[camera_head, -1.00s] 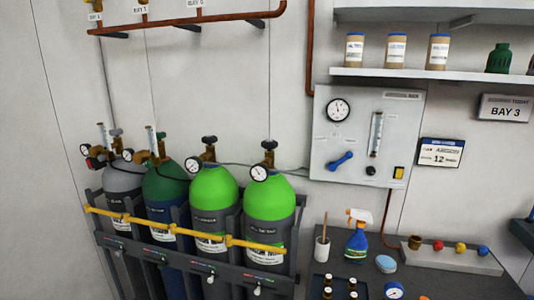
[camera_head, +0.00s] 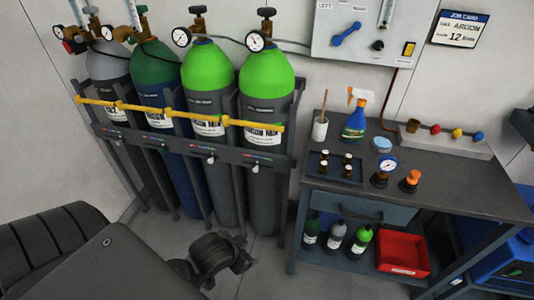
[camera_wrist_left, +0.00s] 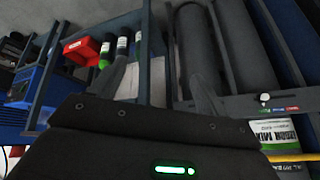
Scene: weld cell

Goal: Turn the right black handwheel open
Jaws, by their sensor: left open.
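The right black handwheel (camera_head: 266,12) sits on top of the rightmost bright green cylinder (camera_head: 265,66), above its brass valve, near the top edge of the head view. A round white gauge (camera_head: 255,41) is beside that valve. Another black handwheel (camera_head: 197,10) tops the bright green cylinder to its left. My left gripper (camera_wrist_left: 158,75) is open and empty in the left wrist view, which shows the rack and bench shelf beyond the fingers. It is low and well apart from the handwheel. How far the handwheel is turned cannot be told. My right gripper is not in view.
A yellow bar (camera_head: 180,114) crosses the cylinders' front on a dark rack. Grey and dark green cylinders stand to the left. A bench (camera_head: 450,181) with a spray bottle (camera_head: 356,121) and gauge is at right. A wall panel (camera_head: 330,45) hangs near the handwheel.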

